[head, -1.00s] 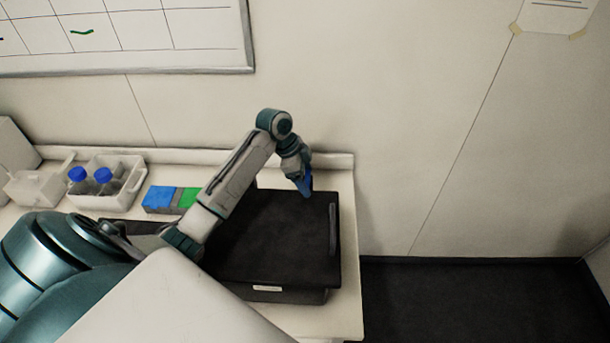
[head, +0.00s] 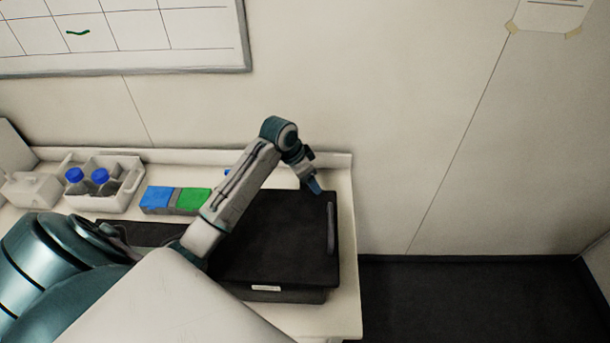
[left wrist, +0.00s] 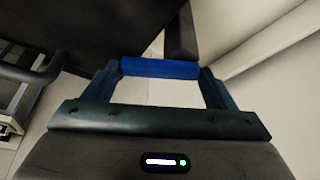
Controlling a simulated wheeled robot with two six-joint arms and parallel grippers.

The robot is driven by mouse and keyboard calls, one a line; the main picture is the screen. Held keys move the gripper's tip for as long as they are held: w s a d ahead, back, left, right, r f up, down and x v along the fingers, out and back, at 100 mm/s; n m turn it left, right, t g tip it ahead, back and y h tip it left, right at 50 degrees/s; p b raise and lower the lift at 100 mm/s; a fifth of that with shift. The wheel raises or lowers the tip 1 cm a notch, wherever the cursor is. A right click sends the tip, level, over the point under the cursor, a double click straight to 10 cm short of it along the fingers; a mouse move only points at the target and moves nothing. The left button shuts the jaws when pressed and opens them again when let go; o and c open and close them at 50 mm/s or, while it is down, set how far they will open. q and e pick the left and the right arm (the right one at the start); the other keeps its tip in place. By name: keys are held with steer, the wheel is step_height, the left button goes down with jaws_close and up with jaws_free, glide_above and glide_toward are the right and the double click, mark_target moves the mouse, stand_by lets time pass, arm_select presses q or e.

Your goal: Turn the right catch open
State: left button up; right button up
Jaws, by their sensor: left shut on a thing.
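The black case (head: 270,235) lies on the bench with its dark lid down. Its lid also fills the upper left of the left wrist view (left wrist: 80,25). My left gripper (head: 315,188) is at the case's far right corner. In the left wrist view its two fingers (left wrist: 160,80) are closed on the ends of a bright blue bar, which looks like the right catch (left wrist: 160,68). A dark bar (left wrist: 181,35) meets the catch from above. In the head view the gripper mostly hides the catch. My right gripper is not in view.
A grey bar (head: 331,225) runs along the lid's right side. A blue block (head: 157,198) and a green block (head: 193,200) sit left of the case. A white carrier with blue-capped bottles (head: 130,190) stands farther left. The wall rises close behind the bench.

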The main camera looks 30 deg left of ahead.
arm_select(q)
steer(key=n+y, duration=0.1)
steer(key=n, duration=0.3)
steer(key=w+n+y, duration=0.1)
steer(key=n+y, duration=0.1)
steer(key=n, duration=0.2)
steer(key=w+n+y, duration=0.1)
steer(key=n, duration=0.3)
steer(key=shift+w+d+r+y, duration=0.1)
steer(key=shift+w+d+y, duration=0.1)
steer(key=shift+d+y, duration=0.1)
stand_by(0.3)
steer(key=o, duration=1)
